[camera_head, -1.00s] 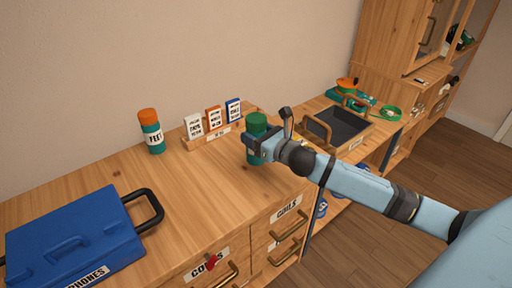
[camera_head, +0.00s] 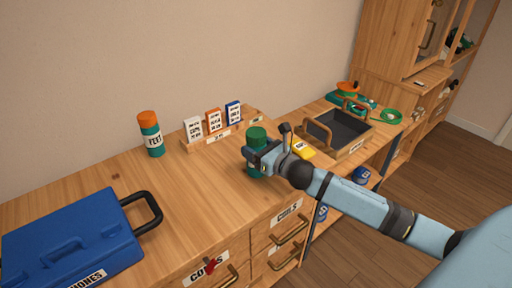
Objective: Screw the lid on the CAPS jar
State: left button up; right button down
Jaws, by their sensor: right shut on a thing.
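A teal jar with a dark green lid (camera_head: 257,134) stands at the right end of the wooden counter, near its front edge. Its teal body shows below my gripper. Its label does not show, so I cannot read whether it says CAPS. My right gripper (camera_head: 256,158) reaches in from the right and is shut on this jar, with its fingers around it just below the green top. The fingers hide the middle of the jar, so I cannot tell how the lid sits on it. My left gripper is not in view.
An orange-lidded FEET jar (camera_head: 150,136) stands near the wall. A card rack (camera_head: 213,140) is behind my gripper. A blue case (camera_head: 75,240) lies at left. A yellow item (camera_head: 302,149) and a handled tray (camera_head: 318,133) are at right. The counter's middle is clear.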

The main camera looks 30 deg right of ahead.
jog(key=shift+c, duration=1.2)
grip_release()
jog(key=v, duration=1.2)
jog(key=shift+r, duration=0.15)
jog(key=shift+s, duration=0.1)
